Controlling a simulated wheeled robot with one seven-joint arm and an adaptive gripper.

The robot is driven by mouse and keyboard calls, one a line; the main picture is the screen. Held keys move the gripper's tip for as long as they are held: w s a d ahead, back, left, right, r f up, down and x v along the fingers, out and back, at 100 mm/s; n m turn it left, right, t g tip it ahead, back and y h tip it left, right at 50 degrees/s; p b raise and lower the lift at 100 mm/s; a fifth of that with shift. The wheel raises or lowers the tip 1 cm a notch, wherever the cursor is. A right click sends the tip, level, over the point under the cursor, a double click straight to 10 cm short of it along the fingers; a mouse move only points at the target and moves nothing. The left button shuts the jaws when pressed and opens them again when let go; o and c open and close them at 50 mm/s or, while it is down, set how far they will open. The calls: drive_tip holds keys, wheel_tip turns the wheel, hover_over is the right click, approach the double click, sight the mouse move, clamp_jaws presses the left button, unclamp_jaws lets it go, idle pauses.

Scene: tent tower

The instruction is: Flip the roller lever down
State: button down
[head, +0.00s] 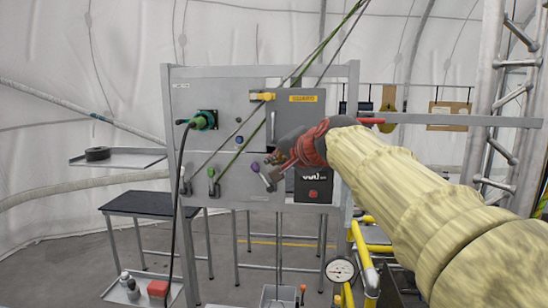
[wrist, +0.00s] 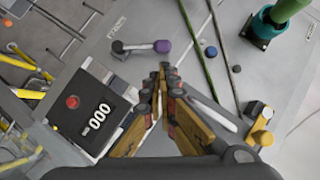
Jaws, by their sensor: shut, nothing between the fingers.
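A short lever with a purple roller-like end (head: 255,167) sits on the grey panel (head: 235,110), and its metal arm slants from lower right up to the purple end. In the wrist view the purple end (wrist: 162,46) lies to the right of the lever's dark pivot (wrist: 117,47). My gripper (head: 275,160) is shut and empty in front of the panel, close to the right of the purple end. In the wrist view the gripper (wrist: 168,72) tips lie just below the purple end, with a gap in the picture. I cannot tell the depth between them.
A black counter box (head: 314,184) with a red button is just right of the lever. Green-handled (head: 212,173) and white-handled (head: 183,172) levers are to the left. A green plug (head: 203,120) and slanting ropes (head: 305,62) are near. A yellow-handled switch (head: 263,97) is above.

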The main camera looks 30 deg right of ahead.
sight(262, 176)
drive_tip(key=x, duration=0.4)
drive_tip(key=shift+w+f, duration=0.15)
drive_tip(key=shift+w, duration=0.2)
drive_tip(key=shift+w+a+p, duration=0.1)
drive_tip(key=shift+a+p, duration=0.1)
drive_tip(key=shift+p, duration=0.85)
